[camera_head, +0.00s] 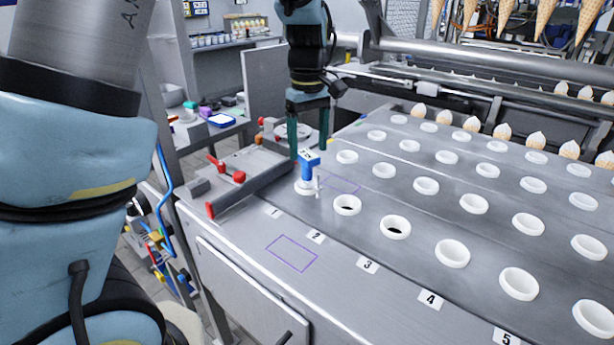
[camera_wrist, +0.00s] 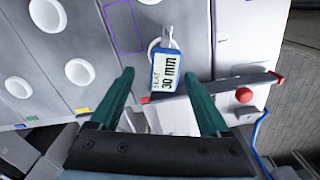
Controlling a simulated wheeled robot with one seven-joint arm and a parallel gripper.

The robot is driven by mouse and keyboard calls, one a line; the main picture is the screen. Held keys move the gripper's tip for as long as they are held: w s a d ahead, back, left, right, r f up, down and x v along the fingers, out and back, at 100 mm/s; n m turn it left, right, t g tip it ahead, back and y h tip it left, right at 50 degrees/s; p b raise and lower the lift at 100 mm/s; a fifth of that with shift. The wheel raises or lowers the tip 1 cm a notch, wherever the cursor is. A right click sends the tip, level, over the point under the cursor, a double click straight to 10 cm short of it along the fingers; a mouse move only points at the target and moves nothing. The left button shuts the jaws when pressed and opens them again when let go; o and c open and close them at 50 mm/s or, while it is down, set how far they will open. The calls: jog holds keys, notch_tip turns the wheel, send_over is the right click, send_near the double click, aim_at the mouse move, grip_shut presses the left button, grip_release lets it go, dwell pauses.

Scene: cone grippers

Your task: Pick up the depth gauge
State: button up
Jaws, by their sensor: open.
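The depth gauge (camera_head: 309,162) is a small blue device with a white foot, standing upright at the near-left end of the steel deck by the number 1 label. In the wrist view the gauge (camera_wrist: 167,72) shows a label reading "SEAT 30 mm". My gripper (camera_head: 308,144) points down with two green fingers, just above and behind the gauge in the head view. In the wrist view my open gripper (camera_wrist: 157,74) has the gauge showing between its fingertips, nearer the right one. I see no contact; the exact height gap is unclear.
A grey fixture with red knobs (camera_head: 238,177) stands close left of the gauge. White ring holders (camera_head: 396,227) fill the deck to the right. An empty purple outlined rectangle (camera_head: 292,253) marks the front deck. Ice cream cones (camera_head: 472,123) line the back.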

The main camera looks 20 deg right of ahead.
aim_at(307, 178)
jog(key=f, duration=0.1)
jog(key=f+p, duration=0.1)
jog(key=f, duration=0.2)
jog(key=shift+s+a+f+p, duration=0.3)
jog(key=shift+p, duration=0.05)
jog(key=shift+f, duration=0.6)
grip_shut()
